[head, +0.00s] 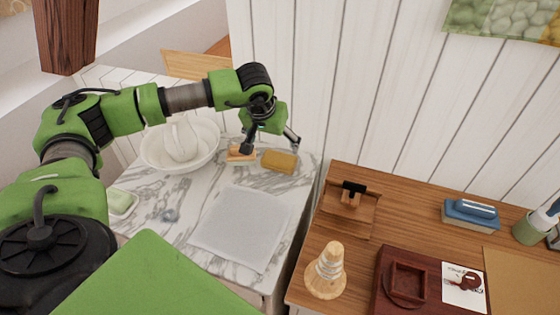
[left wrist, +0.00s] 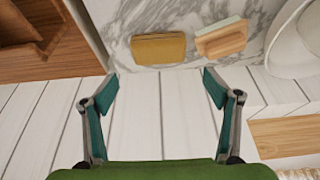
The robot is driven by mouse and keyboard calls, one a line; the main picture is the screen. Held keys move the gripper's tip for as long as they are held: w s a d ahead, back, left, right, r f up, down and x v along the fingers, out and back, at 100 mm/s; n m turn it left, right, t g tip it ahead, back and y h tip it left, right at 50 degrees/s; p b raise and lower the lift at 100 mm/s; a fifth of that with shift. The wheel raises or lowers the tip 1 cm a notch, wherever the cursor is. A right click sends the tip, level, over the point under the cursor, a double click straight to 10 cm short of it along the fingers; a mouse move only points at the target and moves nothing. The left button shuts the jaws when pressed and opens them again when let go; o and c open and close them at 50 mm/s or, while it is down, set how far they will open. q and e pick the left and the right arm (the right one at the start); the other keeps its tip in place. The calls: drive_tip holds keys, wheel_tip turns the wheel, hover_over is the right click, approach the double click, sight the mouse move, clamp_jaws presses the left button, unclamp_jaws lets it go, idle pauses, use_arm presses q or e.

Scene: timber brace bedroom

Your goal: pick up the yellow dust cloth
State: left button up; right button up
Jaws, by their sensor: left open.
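The yellow dust cloth (head: 280,162) lies folded on the marble top (head: 180,205), near its back right edge by the white plank wall. In the left wrist view the cloth (left wrist: 158,48) is above the gap between the fingertips. My left gripper (head: 271,143) is open and empty, just behind and above the cloth, apart from it as far as I can tell. In the left wrist view my left gripper (left wrist: 159,84) has its fingers spread wide. My right gripper is in neither view.
A wooden block-like item (head: 241,154) lies close left of the cloth. A white basin (head: 205,155) stands further left. A grey cloth (head: 240,227) lies in front. A wooden desk (head: 335,228) stands at right, with a cone (head: 325,273) and a dark red tray (head: 433,300).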

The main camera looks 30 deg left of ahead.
sight(279, 158)
use_arm(q)
drive_tip(key=x, duration=0.6)
drive_tip(key=shift+f+p, duration=0.1)
drive_tip(key=shift+p, duration=0.3)
drive_tip(key=shift+w+f, duration=0.15)
drive_tip(key=shift+f, duration=0.05)
drive_tip(key=shift+p+x, duration=0.9)
drive_tip(key=shift+x, duration=1.45)
drive_tip(key=c, duration=0.8)
